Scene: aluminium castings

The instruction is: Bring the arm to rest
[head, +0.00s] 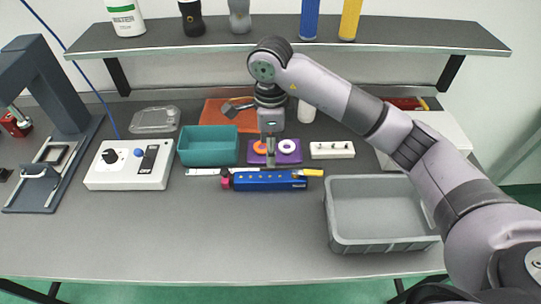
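My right arm comes in from the right and reaches over the middle of the bench. Its gripper (270,153) points down at a purple holder (258,159) that carries an orange ring (260,147) and a white ring (287,146). The fingertips are small and partly merge with the holder, so I cannot tell whether they are open or touching anything. My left arm and gripper do not show.
A blue block (270,181) lies in front of the holder. A teal bin (208,146) and a white control box (131,164) stand left, a grey tray (380,214) right. A dark press (49,120) is far left, a shelf (290,37) above. The front bench is clear.

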